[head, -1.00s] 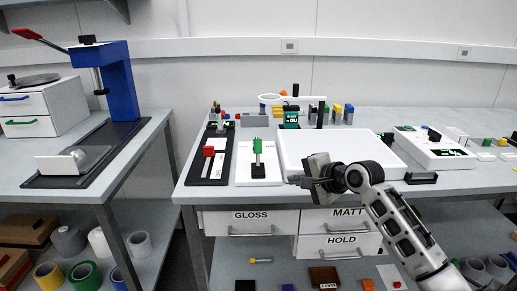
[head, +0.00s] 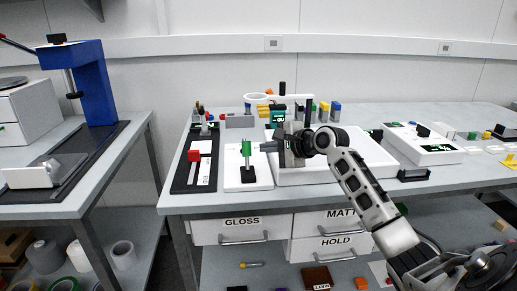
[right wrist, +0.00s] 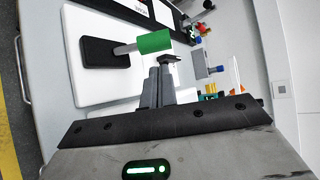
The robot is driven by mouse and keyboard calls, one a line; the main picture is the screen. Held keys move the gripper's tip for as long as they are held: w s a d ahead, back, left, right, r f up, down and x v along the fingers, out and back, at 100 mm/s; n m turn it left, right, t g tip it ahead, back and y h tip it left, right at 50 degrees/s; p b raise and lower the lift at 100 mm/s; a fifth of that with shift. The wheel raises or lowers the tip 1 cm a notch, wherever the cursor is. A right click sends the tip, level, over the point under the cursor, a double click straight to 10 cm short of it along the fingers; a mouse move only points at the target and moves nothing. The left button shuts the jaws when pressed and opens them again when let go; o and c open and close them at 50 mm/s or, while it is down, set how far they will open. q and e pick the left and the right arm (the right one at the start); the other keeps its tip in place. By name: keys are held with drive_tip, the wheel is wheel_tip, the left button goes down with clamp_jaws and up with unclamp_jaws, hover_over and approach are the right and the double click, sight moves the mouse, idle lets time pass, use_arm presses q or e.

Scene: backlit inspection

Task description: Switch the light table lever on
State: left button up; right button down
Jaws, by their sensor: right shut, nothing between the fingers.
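A lever with a green handle (head: 246,148) stands up from a black block on a white plate (head: 235,183), just left of the white light table panel (head: 300,177). In the right wrist view the green handle (right wrist: 155,41) sits on a grey stem above its black base (right wrist: 104,53). My right gripper (head: 265,147) is shut and empty, its fingers pointing left beside the green handle. In the right wrist view the fingertips (right wrist: 165,66) are close to the handle; I cannot tell whether they touch it. My left gripper is not in view.
A red-handled lever (head: 194,155) on a black plate stands further left. A ring on a stand (head: 257,98) and several small coloured pieces are behind. A white box with a display (head: 425,145) is at the right. Drawers (head: 242,230) hang below the table edge.

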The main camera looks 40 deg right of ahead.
sight(247, 155)
drive_tip(key=x, duration=0.2)
drive_tip(key=shift+w+f, duration=0.1)
drive_tip(key=shift+w, duration=0.2)
drive_tip(key=shift+w+a+f, duration=0.15)
drive_tip(key=shift+w+f, duration=0.15)
drive_tip(key=shift+w, duration=0.25)
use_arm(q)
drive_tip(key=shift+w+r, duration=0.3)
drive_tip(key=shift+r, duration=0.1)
use_arm(e)
drive_tip(key=shift+r+p, duration=0.2)
drive_tip(key=shift+p, duration=0.25)
drive_tip(key=shift+s+a, duration=0.1)
drive_tip(key=shift+s, duration=0.05)
use_arm(q)
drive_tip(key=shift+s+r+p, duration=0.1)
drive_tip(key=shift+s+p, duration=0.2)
drive_tip(key=shift+p, duration=0.1)
use_arm(e)
drive_tip(key=shift+s+a, duration=0.1)
